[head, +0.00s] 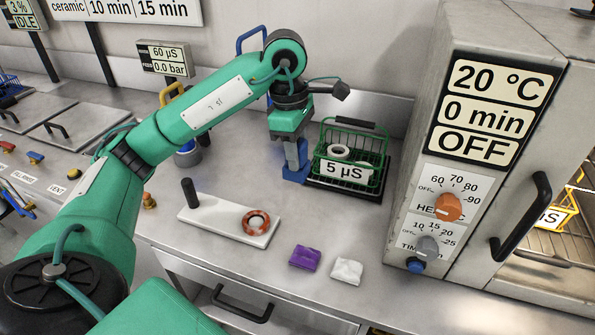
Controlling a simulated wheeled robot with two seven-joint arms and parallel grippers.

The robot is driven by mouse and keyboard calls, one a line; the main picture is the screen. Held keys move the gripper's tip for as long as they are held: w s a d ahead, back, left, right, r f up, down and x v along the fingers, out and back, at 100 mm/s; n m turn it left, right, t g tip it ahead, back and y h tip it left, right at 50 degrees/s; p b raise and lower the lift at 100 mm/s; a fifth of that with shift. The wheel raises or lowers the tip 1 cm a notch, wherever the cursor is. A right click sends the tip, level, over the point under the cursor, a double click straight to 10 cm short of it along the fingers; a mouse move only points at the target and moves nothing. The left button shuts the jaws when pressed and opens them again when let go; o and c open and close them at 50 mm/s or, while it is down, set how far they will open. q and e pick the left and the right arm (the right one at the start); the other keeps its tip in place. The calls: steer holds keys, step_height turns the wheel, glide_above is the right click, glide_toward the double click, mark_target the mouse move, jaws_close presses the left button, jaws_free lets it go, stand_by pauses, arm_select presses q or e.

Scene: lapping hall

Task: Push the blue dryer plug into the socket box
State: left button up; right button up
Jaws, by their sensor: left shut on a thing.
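My left gripper (293,153) points down over the bench, just left of the green wire basket. It is shut on a blue block (295,174) at its fingertips, which looks like the blue dryer plug. The block is low, near the bench top; I cannot tell whether it touches the bench. Its prongs are not visible. I cannot make out the socket box for certain. The dryer (440,150) stands at the right, its display reading OFF, with a small blue knob (416,265) low on its front. My right gripper is not in view.
The green basket (375,185) with white rings and a 5 µS sign stands close beside the gripper. A white plate (205,218) with a black post and an orange ring lies in front. Purple (305,257) and white (347,271) cloths lie near the front edge.

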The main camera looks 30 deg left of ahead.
arm_select(q)
steer(key=shift+r, duration=0.8)
steer(key=shift+d+f+m+p, duration=0.2)
steer(key=shift+d+m+p, duration=0.1)
steer(key=shift+m+p, duration=0.15)
steer(key=s+d+f+m+g+p, duration=0.1)
steer(key=d+f+m+p, duration=0.3)
steer(key=m, duration=0.6)
steer(key=s+d+f+m+y+p, duration=0.1)
steer(key=s+d+f+m+p, duration=0.3)
steer(key=m, duration=0.5)
step_height(320, 180, down, 3)
steer(key=shift+d+r+m+g+p, duration=0.2)
steer(key=shift+d+m+g+p, duration=0.2)
steer(key=shift+d+p, duration=0.15)
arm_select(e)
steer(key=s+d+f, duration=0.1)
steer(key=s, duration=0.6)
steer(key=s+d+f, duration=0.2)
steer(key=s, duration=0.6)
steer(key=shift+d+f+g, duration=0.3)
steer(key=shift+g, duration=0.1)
